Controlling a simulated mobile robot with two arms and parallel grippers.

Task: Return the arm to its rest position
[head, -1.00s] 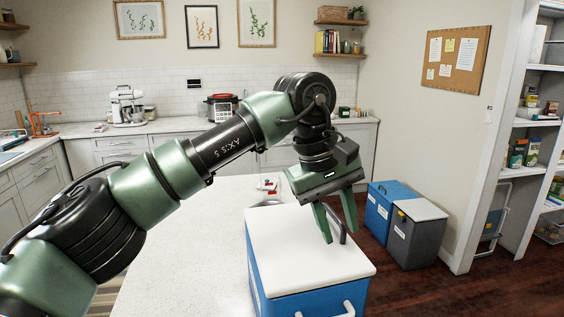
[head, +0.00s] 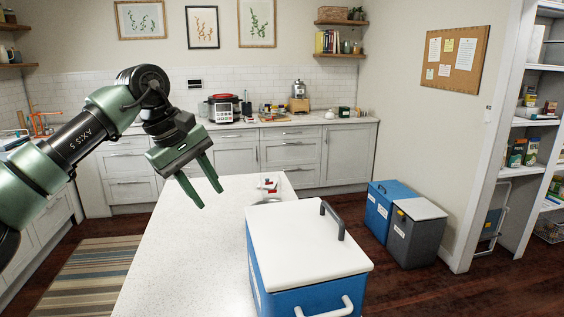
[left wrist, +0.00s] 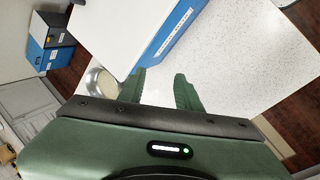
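My left gripper (head: 207,189) is in the head view, left of centre, raised above the left side of the white island counter. Its two green fingers are apart with nothing between them. The fingers also show in the left wrist view (left wrist: 163,88), open and empty over the speckled counter. My left arm (head: 75,140) comes in from the left edge and is bent at its upper joint. My right arm and gripper are not in view.
A blue cooler with a white lid (head: 305,240) and dark handle stands closed on the island counter (head: 180,270), right of my gripper. Blue and grey bins (head: 417,235) stand on the floor. A striped rug (head: 90,280) lies left of the island.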

